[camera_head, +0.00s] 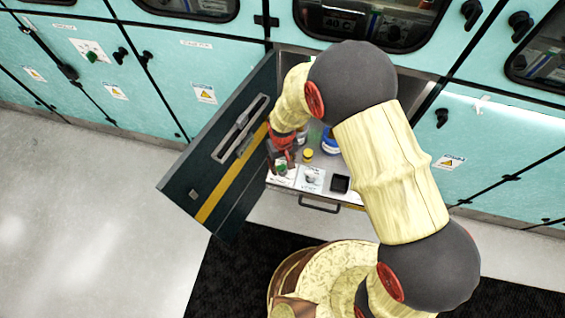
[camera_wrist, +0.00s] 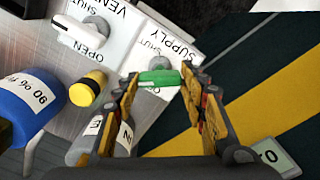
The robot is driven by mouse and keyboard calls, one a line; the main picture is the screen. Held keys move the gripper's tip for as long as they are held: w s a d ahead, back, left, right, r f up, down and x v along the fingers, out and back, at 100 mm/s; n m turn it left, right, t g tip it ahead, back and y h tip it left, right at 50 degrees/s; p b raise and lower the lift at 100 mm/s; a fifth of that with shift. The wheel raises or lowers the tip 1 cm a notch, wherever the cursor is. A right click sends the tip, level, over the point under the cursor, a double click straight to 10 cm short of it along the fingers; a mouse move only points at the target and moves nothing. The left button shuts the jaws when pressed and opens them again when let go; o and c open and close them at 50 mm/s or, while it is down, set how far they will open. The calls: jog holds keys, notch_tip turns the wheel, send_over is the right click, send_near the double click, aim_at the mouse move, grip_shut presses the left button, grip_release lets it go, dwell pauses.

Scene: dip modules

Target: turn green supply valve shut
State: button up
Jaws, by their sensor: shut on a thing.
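The green supply valve handle (camera_wrist: 158,77) sits on a white label plate (camera_wrist: 178,45) marked SUPPLY and SHUT in the wrist view. It lies roughly crosswise in the picture, between my two fingertips. My gripper (camera_wrist: 160,76) is shut on this handle, one finger at each end. In the head view my gripper (camera_head: 282,163) reaches down into the open cabinet, and a bit of the green handle (camera_head: 281,169) shows there. The fingers hide part of the supply plate's lower area.
A white vent valve handle (camera_wrist: 76,33) stands beside it. A yellow-topped container (camera_wrist: 87,88), a blue labelled container (camera_wrist: 28,105) and a grey labelled cylinder (camera_wrist: 85,143) are close to my left finger. The open dark door (camera_head: 225,150) with a yellow stripe stands left of my gripper.

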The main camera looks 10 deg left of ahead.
aim_at(283, 165)
jog(key=m+p, duration=0.1)
jog(key=m, duration=0.6)
jog(key=shift+w, duration=0.1)
dwell(0.6)
jog(key=o, duration=1.2)
notch_tip(283, 165, up, 12)
dwell(0.5)
